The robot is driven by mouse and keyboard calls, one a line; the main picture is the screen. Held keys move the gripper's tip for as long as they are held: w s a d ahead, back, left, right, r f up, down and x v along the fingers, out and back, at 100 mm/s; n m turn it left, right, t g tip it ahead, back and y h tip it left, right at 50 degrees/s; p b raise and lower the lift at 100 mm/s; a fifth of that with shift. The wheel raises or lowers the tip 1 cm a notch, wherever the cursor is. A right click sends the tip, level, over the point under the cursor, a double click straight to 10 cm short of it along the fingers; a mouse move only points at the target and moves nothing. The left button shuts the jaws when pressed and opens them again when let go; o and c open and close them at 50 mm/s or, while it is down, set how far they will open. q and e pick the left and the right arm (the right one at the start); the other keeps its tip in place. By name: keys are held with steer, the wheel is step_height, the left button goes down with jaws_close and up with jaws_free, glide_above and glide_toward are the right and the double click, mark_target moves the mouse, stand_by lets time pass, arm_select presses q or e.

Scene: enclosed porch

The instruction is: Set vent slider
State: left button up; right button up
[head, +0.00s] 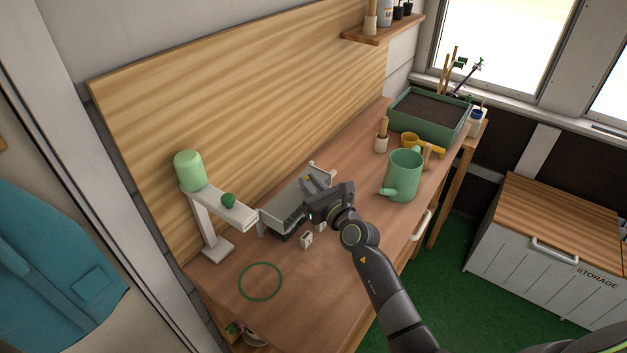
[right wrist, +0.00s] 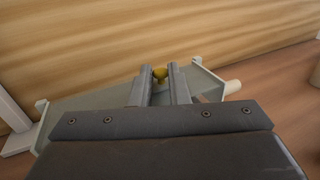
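A pale grey, tray-like unit (head: 284,214) stands on the bench against the wooden back panel. My right gripper (head: 311,181) reaches over the unit from the right. The slider's track and marks are hidden or too small to tell. My left gripper is not in view.
A green watering can (head: 403,176) stands right of the arm, near a yellow scoop (head: 410,139) and a green soil tray (head: 430,113). A pale stand with a green cup (head: 189,171) is at left. A green ring (head: 260,281) lies on clear bench at the front.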

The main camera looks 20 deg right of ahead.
steer(key=o, duration=0.4)
steer(key=shift+a, duration=0.15)
steer(key=shift+s+d+f, duration=0.1)
steer(key=shift+s+d, duration=0.1)
steer(key=shift+s, duration=0.3)
steer(key=b+v, duration=0.1)
steer(key=v, duration=1.5)
steer(key=shift+s+d, duration=0.1)
steer(key=shift+s, duration=0.1)
